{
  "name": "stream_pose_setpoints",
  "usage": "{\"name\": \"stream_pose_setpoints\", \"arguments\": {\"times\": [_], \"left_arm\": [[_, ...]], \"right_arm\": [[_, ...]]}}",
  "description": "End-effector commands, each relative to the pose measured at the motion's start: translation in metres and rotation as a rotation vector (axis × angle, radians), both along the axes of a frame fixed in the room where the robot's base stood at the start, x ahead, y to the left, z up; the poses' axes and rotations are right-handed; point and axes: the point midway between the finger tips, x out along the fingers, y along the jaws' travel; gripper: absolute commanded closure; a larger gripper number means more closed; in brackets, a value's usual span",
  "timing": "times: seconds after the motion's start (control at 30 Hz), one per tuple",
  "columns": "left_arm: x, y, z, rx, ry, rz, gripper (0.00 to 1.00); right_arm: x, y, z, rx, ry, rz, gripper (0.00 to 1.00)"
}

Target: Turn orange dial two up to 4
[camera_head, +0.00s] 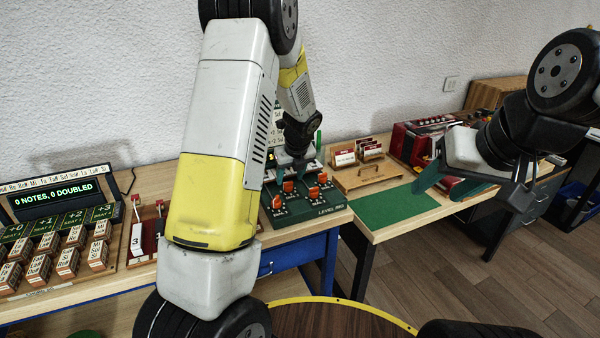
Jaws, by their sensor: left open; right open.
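Several orange dials stand on a green box marked LEVEL (325,211) near the middle of the desk. One orange dial (288,186) is at the back left, one (322,178) at the back right, one (277,202) at the front left and one (313,193) at the front right. Their numbers are too small to read. My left gripper (295,168) is open and points down just above the back dials; I cannot tell whether it touches one. My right gripper (505,192) is open and empty, over the right desk's front edge.
A display (58,198) reads "0 NOTES, 0 DOUBLED" above several labelled blocks (68,262) at left. A wooden tray (367,175) and a red box (408,143) stand at the back right. A green mat (393,208) lies clear. My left arm hides part of the desk.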

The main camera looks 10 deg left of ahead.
Motion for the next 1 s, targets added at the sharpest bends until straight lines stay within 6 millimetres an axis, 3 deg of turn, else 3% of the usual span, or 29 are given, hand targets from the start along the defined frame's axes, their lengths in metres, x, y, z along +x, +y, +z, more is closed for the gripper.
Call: {"name": "stream_pose_setpoints", "arguments": {"times": [0.2, 0.53, 0.57, 0.8, 1.0], "left_arm": [[0.008, 0.006, -0.025, -0.001, 0.001, 0.003, 0.48], [0.010, 0.007, -0.030, -0.002, 0.000, 0.003, 0.48], [0.010, 0.007, -0.029, -0.002, 0.000, 0.003, 0.50], [0.010, 0.007, -0.029, -0.002, 0.000, 0.003, 0.97], [0.010, 0.007, -0.029, -0.002, 0.000, 0.007, 1.00]], "right_arm": [[0.000, 0.000, 0.000, 0.000, 0.000, 0.000, 0.48], [0.000, 0.000, 0.000, 0.000, 0.000, 0.000, 0.48], [0.000, 0.000, 0.000, 0.000, 0.000, 0.000, 0.48], [0.000, 0.000, 0.000, 0.000, 0.000, 0.000, 0.48], [0.000, 0.000, 0.000, 0.000, 0.000, 0.000, 0.48]]}}
